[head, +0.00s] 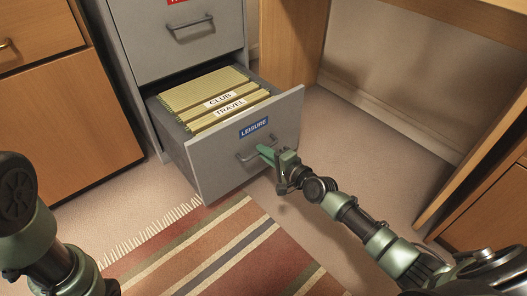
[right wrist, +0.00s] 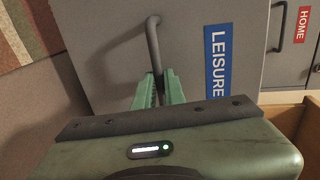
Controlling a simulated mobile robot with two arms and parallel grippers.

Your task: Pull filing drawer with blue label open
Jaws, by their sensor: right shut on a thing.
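The grey filing drawer (head: 222,160) with the blue LEISURE label (head: 254,127) stands pulled out of the cabinet, low down. Folders marked CLUB and TRAVEL (head: 222,103) show inside it. My right gripper (head: 268,153) is at the drawer's front and shut on its bar handle (head: 246,157). In the right wrist view the handle (right wrist: 153,42) runs down between the green fingers (right wrist: 158,88), with the blue label (right wrist: 217,62) beside it. My left arm shows at the lower left of the head view; its gripper is out of the frame.
Above is a closed grey drawer (head: 180,38) with a red label, marked HOME in the right wrist view (right wrist: 302,24). A striped rug (head: 225,250) lies in front. Wooden furniture (head: 75,125) stands at left, and a wooden desk (head: 292,40) at right with open floor beneath.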

